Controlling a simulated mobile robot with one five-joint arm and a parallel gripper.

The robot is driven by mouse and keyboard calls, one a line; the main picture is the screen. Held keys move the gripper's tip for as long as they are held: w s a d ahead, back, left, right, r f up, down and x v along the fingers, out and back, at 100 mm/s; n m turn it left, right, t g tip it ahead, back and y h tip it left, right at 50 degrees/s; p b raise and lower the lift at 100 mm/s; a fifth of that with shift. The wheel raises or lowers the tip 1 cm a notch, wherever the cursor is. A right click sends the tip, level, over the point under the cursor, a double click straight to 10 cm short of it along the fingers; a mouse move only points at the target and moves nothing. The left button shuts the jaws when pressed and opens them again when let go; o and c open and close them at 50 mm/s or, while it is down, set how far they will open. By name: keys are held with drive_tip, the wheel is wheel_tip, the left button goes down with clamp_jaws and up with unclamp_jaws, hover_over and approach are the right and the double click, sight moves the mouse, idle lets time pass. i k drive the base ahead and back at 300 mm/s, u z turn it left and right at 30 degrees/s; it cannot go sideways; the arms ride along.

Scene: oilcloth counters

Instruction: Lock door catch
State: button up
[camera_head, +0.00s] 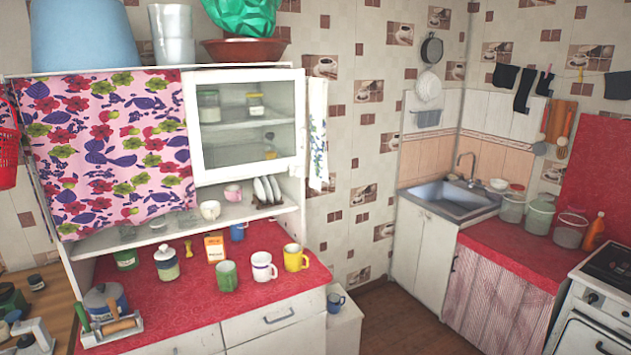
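No door catch can be made out for certain at this size. A white-framed glass door (193,125) closes the right part of the upper cupboard; jars show behind its pane, and I see no clear catch on its frame. A white door (411,230) is under the sink. A small dark fitting (453,263) sits near the right edge of the sink cabinet; I cannot tell whether it is a handle or a catch. My gripper is not in view.
The red oilcloth counter (200,311) carries several mugs, a jar, an orange box and a pot (105,301). A floral curtain (110,150) hangs at left. A low white stand (343,325) with a blue mug is beside the cupboard. Brown floor (390,325) is clear between the units.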

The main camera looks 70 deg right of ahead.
sight(298, 172)
drive_tip(key=u, duration=0.45)
drive_tip(key=k, duration=0.2)
drive_tip(key=z, duration=1.2)
drive_tip(key=i, duration=0.35)
drive_tip(key=z, duration=0.05)
